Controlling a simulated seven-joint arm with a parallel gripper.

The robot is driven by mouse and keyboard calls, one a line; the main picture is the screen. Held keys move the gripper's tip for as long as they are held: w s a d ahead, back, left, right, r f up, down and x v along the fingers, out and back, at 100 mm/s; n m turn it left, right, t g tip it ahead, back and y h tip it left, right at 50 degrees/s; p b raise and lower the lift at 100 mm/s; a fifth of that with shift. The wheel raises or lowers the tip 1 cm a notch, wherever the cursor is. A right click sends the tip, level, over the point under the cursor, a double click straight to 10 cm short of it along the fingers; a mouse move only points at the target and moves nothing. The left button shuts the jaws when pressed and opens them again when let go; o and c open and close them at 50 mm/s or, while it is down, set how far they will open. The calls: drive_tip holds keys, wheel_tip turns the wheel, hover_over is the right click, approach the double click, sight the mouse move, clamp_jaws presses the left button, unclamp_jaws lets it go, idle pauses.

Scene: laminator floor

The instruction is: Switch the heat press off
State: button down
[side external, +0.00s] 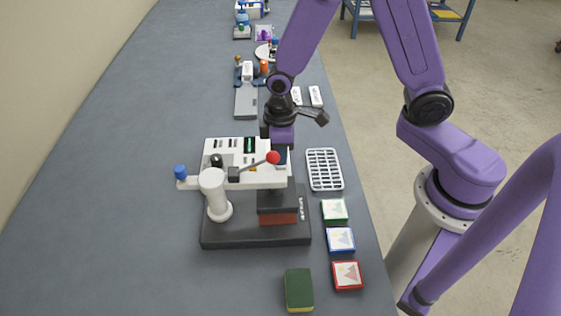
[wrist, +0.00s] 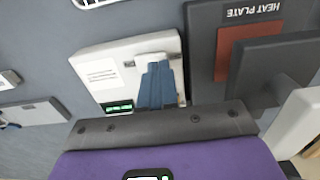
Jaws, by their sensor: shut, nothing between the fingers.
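The heat press (side external: 255,229) stands on the bench, with a dark base, a white post, a red-knobbed lever (side external: 273,157) and a reddish plate under its dark head. In the wrist view its base is marked HEAT PLATE (wrist: 205,50). A white control box (side external: 222,146) with a lit green display stands at its back; it also shows in the wrist view (wrist: 95,62). My gripper (wrist: 157,70) is shut and empty, pointing down over the control box's right part. Its fingers cover part of the box, so I cannot tell whether they touch it, and no switch shows clearly.
A white rack (side external: 324,169) and several framed colored tiles (side external: 340,239) lie right of the press. A green sponge (side external: 298,288) lies in front. Another grey device (side external: 246,102) stands behind. The bench's left side is clear.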

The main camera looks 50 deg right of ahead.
drive_tip(key=shift+f, duration=0.7)
idle(0.3)
drive_tip(key=shift+r, duration=3.55)
drive_tip(key=s+d+r+n, duration=0.1)
drive_tip(key=s+d+r, duration=0.2)
drive_tip(key=s, duration=0.6)
drive_tip(key=s+d+r+n, duration=0.2)
drive_tip(key=s+r, duration=0.3)
drive_tip(key=s, duration=0.5)
drive_tip(key=shift+s+d+n, duration=0.3)
drive_tip(key=shift+d, duration=0.25)
